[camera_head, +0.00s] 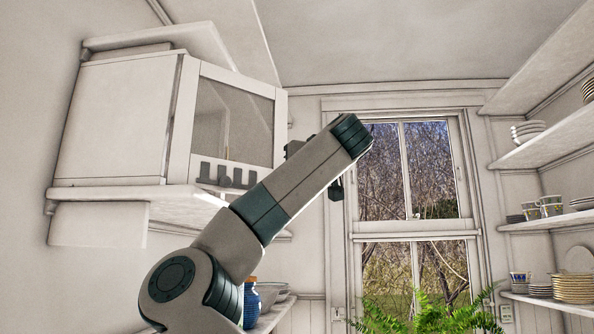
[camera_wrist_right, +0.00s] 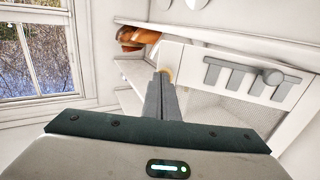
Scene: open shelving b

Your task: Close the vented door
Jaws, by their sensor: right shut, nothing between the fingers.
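The vented door (camera_head: 183,120) is on a white wall cabinet (camera_head: 110,120) at the left of the head view. It has a pale framed panel with dark slots low down. A dark line shows along its left edge, and I cannot tell how far it stands open. My arm hides part of the door in the head view. My left gripper is not seen.
A window (camera_head: 404,217) is right of the cabinet. Open shelves (camera_head: 550,152) with dishes line the right wall. A fern (camera_head: 420,315) stands at the bottom. A blue jar (camera_head: 250,300) sits below the cabinet. Brown objects (camera_wrist_right: 135,38) lie near the door in the wrist view.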

